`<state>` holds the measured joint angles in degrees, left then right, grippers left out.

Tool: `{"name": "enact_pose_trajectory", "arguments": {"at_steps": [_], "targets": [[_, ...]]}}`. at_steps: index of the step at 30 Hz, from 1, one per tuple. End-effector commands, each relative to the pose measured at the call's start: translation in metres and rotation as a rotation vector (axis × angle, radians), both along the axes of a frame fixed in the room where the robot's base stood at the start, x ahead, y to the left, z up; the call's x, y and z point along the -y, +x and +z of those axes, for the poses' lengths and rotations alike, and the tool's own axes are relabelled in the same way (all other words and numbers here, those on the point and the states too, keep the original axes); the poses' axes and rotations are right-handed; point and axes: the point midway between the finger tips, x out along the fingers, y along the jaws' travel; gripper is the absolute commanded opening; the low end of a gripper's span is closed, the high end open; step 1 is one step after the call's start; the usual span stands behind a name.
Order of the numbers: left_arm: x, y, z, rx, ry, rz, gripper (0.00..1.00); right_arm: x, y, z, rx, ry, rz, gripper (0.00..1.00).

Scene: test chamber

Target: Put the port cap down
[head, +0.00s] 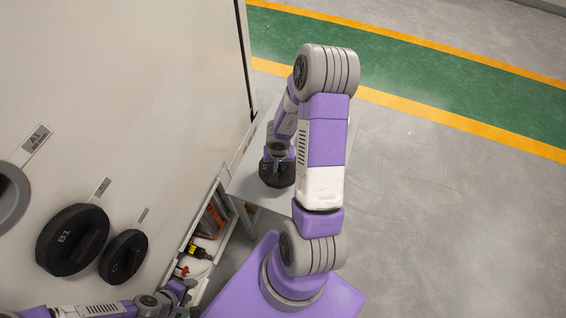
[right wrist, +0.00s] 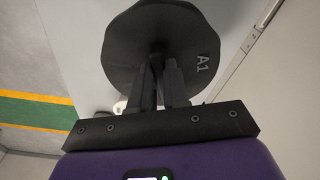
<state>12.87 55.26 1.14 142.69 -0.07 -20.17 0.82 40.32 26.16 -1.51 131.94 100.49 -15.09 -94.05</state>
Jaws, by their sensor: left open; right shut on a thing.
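The black port cap (head: 277,174) marked A1 is in my right gripper (head: 279,149), over the small light grey table (head: 245,182) beside the white wall. In the right wrist view the cap (right wrist: 125,50) is a wide dark disc, and the fingers of my right gripper (right wrist: 160,75) are shut on its central grip. I cannot tell whether the cap touches the tabletop. My left gripper (head: 184,290) is open and empty at the lower left, apart from the cap. My right arm hides part of the table.
On the white wall (head: 120,80), an open round port (head: 8,195) sits by the A1 label. A cap marked B1 (head: 72,240) and a smaller black cap (head: 124,257) are beside it. A low tray (head: 205,243) holds tools. The floor at right is clear.

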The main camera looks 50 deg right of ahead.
Motion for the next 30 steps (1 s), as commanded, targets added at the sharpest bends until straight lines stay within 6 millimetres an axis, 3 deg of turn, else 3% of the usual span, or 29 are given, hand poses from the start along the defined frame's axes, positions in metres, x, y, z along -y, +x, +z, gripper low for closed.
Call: {"name": "enact_pose_trajectory", "arguments": {"at_steps": [10,16,24,30], "targets": [[0.0,0.0,-0.012,0.0,0.0,0.0,0.43,0.0,-0.001,-0.045,-0.002,0.002,0.0,0.0],[0.0,0.0,-0.018,0.0,0.0,0.0,0.43,0.0,-0.001,-0.052,-0.001,0.002,0.0,0.0],[0.0,0.0,-0.043,0.0,0.0,0.0,0.43,0.0,-0.001,-0.085,-0.003,0.002,0.0,0.0],[0.0,0.0,-0.042,0.0,0.0,0.0,0.43,0.0,-0.001,-0.085,-0.001,0.002,0.001,0.0]]}}
